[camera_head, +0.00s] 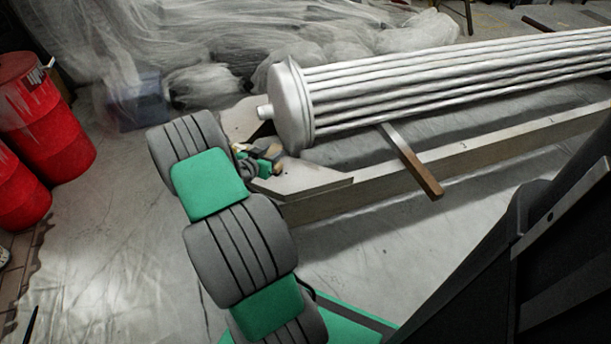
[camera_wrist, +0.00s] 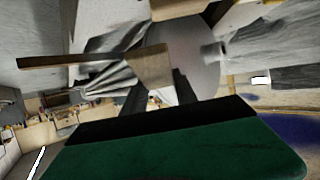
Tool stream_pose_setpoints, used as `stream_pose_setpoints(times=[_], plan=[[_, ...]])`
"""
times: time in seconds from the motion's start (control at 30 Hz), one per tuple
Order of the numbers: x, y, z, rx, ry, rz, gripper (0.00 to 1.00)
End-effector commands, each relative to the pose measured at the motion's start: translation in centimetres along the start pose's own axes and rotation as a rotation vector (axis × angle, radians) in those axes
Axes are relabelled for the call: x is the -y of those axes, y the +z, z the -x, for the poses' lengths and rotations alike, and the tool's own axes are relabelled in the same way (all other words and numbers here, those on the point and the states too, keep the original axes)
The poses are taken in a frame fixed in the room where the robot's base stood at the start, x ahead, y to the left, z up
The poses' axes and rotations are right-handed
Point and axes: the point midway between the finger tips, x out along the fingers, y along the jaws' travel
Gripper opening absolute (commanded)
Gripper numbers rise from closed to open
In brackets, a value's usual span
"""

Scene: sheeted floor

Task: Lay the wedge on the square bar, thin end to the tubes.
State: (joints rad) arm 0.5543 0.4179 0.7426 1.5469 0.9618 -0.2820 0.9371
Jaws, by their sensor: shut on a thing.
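The tube bundle (camera_head: 450,80) lies across the head view, with a round end plate (camera_head: 290,105) at its left end. The square bar (camera_head: 412,163) sticks out from under the tubes toward the lower right, with its top bare. My gripper (camera_head: 270,161) is left of the bar, just below the end plate. It is shut on a small tan piece (camera_head: 279,168), apparently the wedge, mostly hidden by the gripper. Which end is thin cannot be told.
A long beam (camera_head: 490,145) runs below the bundle, with a pale angled plate (camera_head: 305,180) close to my gripper. Red drums (camera_head: 45,120) stand at the far left. Clear sheeting (camera_head: 200,60) covers things behind. Open floor (camera_head: 370,240) lies in front of the beam.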

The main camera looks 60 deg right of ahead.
Motion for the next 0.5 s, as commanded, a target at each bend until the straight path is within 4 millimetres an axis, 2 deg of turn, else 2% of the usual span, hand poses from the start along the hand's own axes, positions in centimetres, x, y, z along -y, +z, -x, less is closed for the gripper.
stream_pose_setpoints(times=[0.03,0.23,0.4,0.5], plan=[[-1.2,0.6,-1.4,0.001,0.007,-0.001,0.00],[-5.2,1.5,-6.2,0.001,0.006,-0.001,0.00],[-7.1,4.0,-9.6,0.002,0.002,0.002,0.00],[-7.6,4.5,-10.5,0.001,-0.001,0.002,0.00]])
